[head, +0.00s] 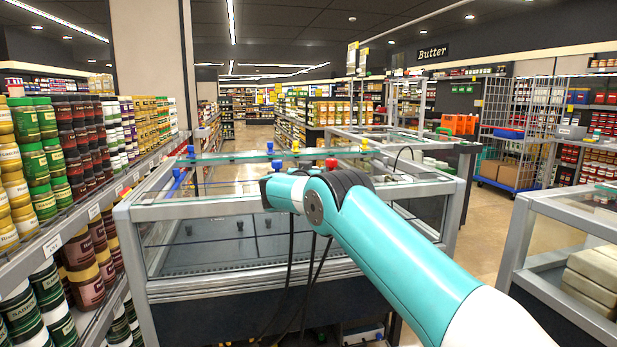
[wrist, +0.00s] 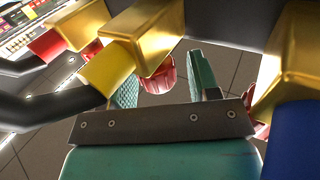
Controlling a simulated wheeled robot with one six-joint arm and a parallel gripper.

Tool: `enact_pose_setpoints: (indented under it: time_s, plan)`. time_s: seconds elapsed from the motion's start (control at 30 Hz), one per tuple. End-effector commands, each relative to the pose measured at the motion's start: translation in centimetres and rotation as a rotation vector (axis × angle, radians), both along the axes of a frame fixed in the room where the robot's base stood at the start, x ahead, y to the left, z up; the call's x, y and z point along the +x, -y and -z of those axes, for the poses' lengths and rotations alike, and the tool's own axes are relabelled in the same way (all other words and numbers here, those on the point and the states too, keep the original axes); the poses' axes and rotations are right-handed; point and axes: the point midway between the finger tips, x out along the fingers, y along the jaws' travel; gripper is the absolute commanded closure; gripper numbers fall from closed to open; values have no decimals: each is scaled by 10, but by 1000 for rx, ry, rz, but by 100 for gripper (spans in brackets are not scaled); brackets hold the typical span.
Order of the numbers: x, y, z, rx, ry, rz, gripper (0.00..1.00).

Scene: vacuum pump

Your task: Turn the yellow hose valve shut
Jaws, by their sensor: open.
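In the wrist view, a yellow collar (wrist: 107,70) joins a thick black hose to a brass valve body (wrist: 150,32). A red ribbed knob (wrist: 158,75) shows just below this brass body. My gripper (wrist: 166,80) is open, with one teal finger on each side of the red knob in the picture. The brass body partly hides the left finger and the knob. I cannot tell whether either finger touches the knob. In the head view my gripper is hidden below my bent teal arm, and I cannot make out the yellow hose valve with certainty.
In the wrist view, a red collar (wrist: 47,45) with another brass fitting sits at the left, and a blue part (wrist: 291,140) fills the lower right. In the head view, a glass-topped display case (head: 215,204) stands ahead, with stocked shelves (head: 75,190) close on the left.

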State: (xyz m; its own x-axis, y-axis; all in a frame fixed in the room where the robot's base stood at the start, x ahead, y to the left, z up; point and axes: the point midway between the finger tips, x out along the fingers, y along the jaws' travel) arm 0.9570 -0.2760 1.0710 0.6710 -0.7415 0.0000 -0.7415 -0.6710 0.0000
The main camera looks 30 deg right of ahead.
Motion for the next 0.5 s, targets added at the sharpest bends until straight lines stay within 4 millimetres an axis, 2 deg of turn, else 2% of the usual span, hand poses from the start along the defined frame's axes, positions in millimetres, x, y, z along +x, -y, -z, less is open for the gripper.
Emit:
enact_pose_setpoints:
  time_s: [0.27, 0.5]
  plan:
    - [-20, -24, 1, -1, -1, -4, 44]
    - [-60, -69, 3, -1, -1, -6, 44]
